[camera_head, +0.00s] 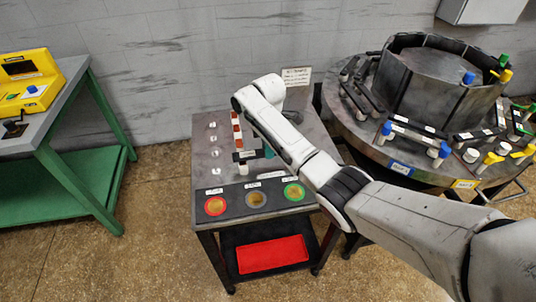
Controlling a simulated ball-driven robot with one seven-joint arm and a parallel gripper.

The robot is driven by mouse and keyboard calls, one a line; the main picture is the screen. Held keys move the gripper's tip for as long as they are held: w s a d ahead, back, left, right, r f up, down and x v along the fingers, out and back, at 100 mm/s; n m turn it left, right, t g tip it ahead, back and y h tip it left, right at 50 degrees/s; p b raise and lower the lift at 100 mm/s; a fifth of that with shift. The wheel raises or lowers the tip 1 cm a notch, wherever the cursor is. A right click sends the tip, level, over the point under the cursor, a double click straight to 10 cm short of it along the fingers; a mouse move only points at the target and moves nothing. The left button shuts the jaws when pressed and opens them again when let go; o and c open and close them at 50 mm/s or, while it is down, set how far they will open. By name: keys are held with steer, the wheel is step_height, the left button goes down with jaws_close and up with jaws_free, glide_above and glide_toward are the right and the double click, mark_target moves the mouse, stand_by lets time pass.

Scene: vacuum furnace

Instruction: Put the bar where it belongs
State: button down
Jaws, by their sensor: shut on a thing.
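My arm reaches in from the right over the small grey table (202,170). My gripper (263,152) is mostly hidden behind the forearm, with only a small teal and dark part showing beside it. It is shut on the bar (243,156), a short dark piece with a white label, over the middle of the table. A white round post shows directly below the bar's left end; I cannot tell whether it touches the table. Similar dark bars with white labels and coloured ends lie around the round furnace table (354,133) at the right.
The small table bears red, grey and green ringed spots (215,206) in front, a row of orange-and-white pieces (236,130) and pale discs. A sign (297,77) stands behind. A red tray (272,254) is on the lower shelf. A green bench (75,180) stands left; floor between is clear.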

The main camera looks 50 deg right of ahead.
steer(key=shift+f, duration=0.4)
steer(key=shift+f, duration=0.15)
steer(key=c, duration=0.8)
jaws_free()
step_height(320, 180, up, 12)
steer(key=shift+r+p, duration=0.25)
steer(key=shift+p, duration=0.85)
